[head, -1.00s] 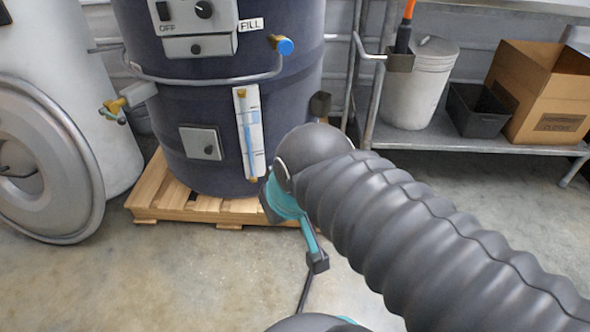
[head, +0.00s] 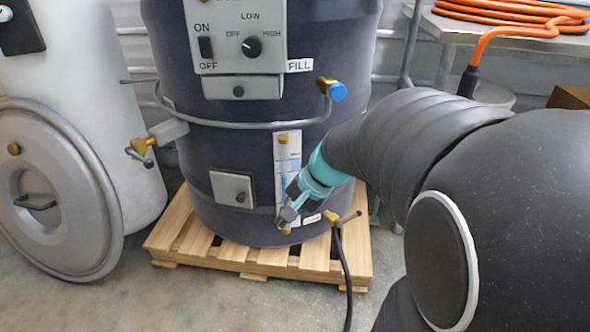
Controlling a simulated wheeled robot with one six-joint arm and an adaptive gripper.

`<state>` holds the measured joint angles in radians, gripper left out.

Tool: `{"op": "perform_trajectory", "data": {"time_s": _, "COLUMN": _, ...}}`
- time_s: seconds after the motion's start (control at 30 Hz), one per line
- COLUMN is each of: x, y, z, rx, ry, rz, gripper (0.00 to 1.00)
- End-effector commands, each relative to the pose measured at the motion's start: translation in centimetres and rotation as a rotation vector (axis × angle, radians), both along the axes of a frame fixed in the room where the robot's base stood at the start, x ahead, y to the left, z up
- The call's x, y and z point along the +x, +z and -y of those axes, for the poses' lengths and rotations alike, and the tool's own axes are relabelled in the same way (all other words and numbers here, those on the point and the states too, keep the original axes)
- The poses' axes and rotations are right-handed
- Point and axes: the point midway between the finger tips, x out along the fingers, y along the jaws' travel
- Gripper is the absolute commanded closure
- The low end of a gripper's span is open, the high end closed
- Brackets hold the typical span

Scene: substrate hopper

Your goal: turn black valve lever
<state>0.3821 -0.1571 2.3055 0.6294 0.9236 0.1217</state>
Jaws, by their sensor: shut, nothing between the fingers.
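The black valve lever (head: 350,215) is a short dark bar on a brass valve (head: 331,216) low on the right front of the dark drum-shaped hopper (head: 200,140). A black hose (head: 345,272) hangs from this valve to the floor. My gripper (head: 286,222) is a little left of the valve, in front of the lower end of the sight gauge (head: 288,150). It looks shut and empty, with a gap in the picture between it and the lever. Its distance from the hopper wall is hard to tell. My arm comes in from the right.
The hopper stands on a wooden pallet (head: 190,240). A blue-handled brass valve (head: 337,91) sits higher up, on a grey pipe. A large grey round lid (head: 70,225) leans on a white tank (head: 110,90) at left. An orange hose (head: 500,20) lies on a metal shelf.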

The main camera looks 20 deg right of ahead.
Motion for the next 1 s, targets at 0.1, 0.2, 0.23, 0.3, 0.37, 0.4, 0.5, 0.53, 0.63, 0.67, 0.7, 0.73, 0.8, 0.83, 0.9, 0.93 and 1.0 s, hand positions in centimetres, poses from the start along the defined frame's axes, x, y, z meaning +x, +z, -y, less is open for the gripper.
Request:
{"op": "perform_trajectory", "data": {"time_s": 0.1, "x": 3.0, "y": -2.9, "z": 2.7, "rx": 0.144, "ry": -0.178, "rz": -0.052, "gripper": 1.00}}
{"op": "perform_trajectory", "data": {"time_s": 0.2, "x": 5.2, "y": -5.1, "z": 5.3, "rx": 0.263, "ry": -0.330, "rz": -0.084, "gripper": 1.00}}
{"op": "perform_trajectory", "data": {"time_s": 0.23, "x": 5.9, "y": -5.8, "z": 6.2, "rx": 0.298, "ry": -0.375, "rz": -0.093, "gripper": 1.00}}
{"op": "perform_trajectory", "data": {"time_s": 0.3, "x": 7.3, "y": -7.6, "z": 8.4, "rx": 0.382, "ry": -0.486, "rz": -0.112, "gripper": 1.00}}
{"op": "perform_trajectory", "data": {"time_s": 0.37, "x": 8.3, "y": -9.3, "z": 10.3, "rx": 0.452, "ry": -0.580, "rz": -0.126, "gripper": 1.00}}
{"op": "perform_trajectory", "data": {"time_s": 0.4, "x": 8.9, "y": -10.5, "z": 11.8, "rx": 0.498, "ry": -0.643, "rz": -0.133, "gripper": 1.00}}
{"op": "perform_trajectory", "data": {"time_s": 0.5, "x": 10.1, "y": -13.6, "z": 15.6, "rx": 0.616, "ry": -0.808, "rz": -0.149, "gripper": 1.00}}
{"op": "perform_trajectory", "data": {"time_s": 0.53, "x": 10.4, "y": -14.6, "z": 16.9, "rx": 0.651, "ry": -0.858, "rz": -0.153, "gripper": 1.00}}
{"op": "perform_trajectory", "data": {"time_s": 0.63, "x": 10.8, "y": -18.2, "z": 21.1, "rx": 0.767, "ry": -1.024, "rz": -0.162, "gripper": 1.00}}
{"op": "perform_trajectory", "data": {"time_s": 0.67, "x": 10.9, "y": -19.3, "z": 22.4, "rx": 0.801, "ry": -1.075, "rz": -0.162, "gripper": 1.00}}
{"op": "perform_trajectory", "data": {"time_s": 0.7, "x": 10.8, "y": -20.8, "z": 24.1, "rx": 0.846, "ry": -1.142, "rz": -0.163, "gripper": 1.00}}
{"op": "perform_trajectory", "data": {"time_s": 0.73, "x": 10.7, "y": -22.0, "z": 25.3, "rx": 0.880, "ry": -1.191, "rz": -0.163, "gripper": 1.00}}
{"op": "perform_trajectory", "data": {"time_s": 0.8, "x": 10.2, "y": -24.6, "z": 28.1, "rx": 0.952, "ry": -1.298, "rz": -0.161, "gripper": 1.00}}
{"op": "perform_trajectory", "data": {"time_s": 0.83, "x": 10.0, "y": -25.6, "z": 29.2, "rx": 0.979, "ry": -1.341, "rz": -0.159, "gripper": 1.00}}
{"op": "perform_trajectory", "data": {"time_s": 0.9, "x": 9.3, "y": -27.9, "z": 31.4, "rx": 1.039, "ry": -1.431, "rz": -0.154, "gripper": 1.00}}
{"op": "perform_trajectory", "data": {"time_s": 0.93, "x": 9.0, "y": -28.7, "z": 32.2, "rx": 1.060, "ry": -1.465, "rz": -0.151, "gripper": 1.00}}
{"op": "perform_trajectory", "data": {"time_s": 1.0, "x": 8.4, "y": -30.3, "z": 33.7, "rx": 1.101, "ry": -1.528, "rz": -0.145, "gripper": 1.00}}
